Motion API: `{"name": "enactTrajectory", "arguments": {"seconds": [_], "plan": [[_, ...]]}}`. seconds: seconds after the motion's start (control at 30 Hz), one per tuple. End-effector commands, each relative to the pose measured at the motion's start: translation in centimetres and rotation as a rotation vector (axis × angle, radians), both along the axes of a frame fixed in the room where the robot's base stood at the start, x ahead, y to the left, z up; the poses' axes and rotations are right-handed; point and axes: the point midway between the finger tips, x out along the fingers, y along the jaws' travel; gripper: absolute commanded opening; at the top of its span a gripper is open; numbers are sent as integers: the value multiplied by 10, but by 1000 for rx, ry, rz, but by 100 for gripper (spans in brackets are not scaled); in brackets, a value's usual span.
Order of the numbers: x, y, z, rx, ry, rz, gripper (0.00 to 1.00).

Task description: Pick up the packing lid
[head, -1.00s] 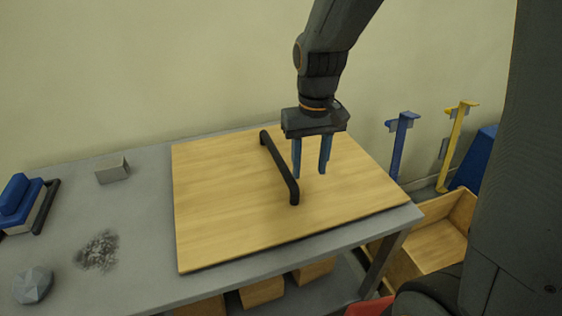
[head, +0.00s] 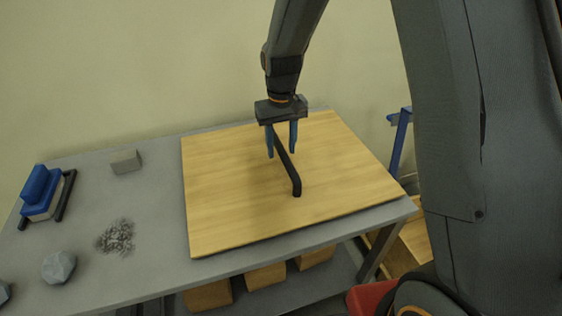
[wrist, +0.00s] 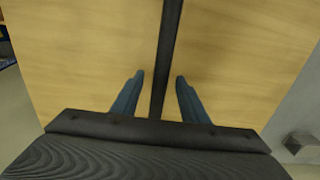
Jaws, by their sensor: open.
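The packing lid (head: 225,205) is a flat light-wood board with a black bar handle (head: 294,182) across its middle. It lies on the grey table, and it fills most of the wrist view (wrist: 75,60). My gripper (head: 282,154) is open, with blue fingers pointing down over the far part of the handle. In the wrist view the handle (wrist: 167,55) runs between the two fingertips of my gripper (wrist: 159,76), with a gap on each side. I cannot tell how far the fingertips are above the board.
The grey table (head: 155,215) has free room left of the lid. A grey block (head: 126,162), a blue-topped tool (head: 43,192), a pile of metal bits (head: 117,237) and a grey faceted lump (head: 58,267) lie there. Wooden boxes (head: 266,277) stand below. A blue stand (head: 401,140) is at right.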

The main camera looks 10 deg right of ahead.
Motion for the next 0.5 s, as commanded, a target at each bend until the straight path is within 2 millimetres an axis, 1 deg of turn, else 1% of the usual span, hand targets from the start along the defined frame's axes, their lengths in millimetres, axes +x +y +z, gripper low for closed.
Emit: {"name": "enactTrajectory", "arguments": {"seconds": [0.03, 0.17, 0.4, 0.43, 0.5], "plan": [[-1, 0, -6, -1, 3, 0, 40], [-1, 0, -16, 0, 1, 0, 40], [-1, 0, -17, 0, 0, 0, 40], [-1, 0, -17, 0, 0, 0, 39], [-1, 0, -17, 0, 0, 0, 27]]}}
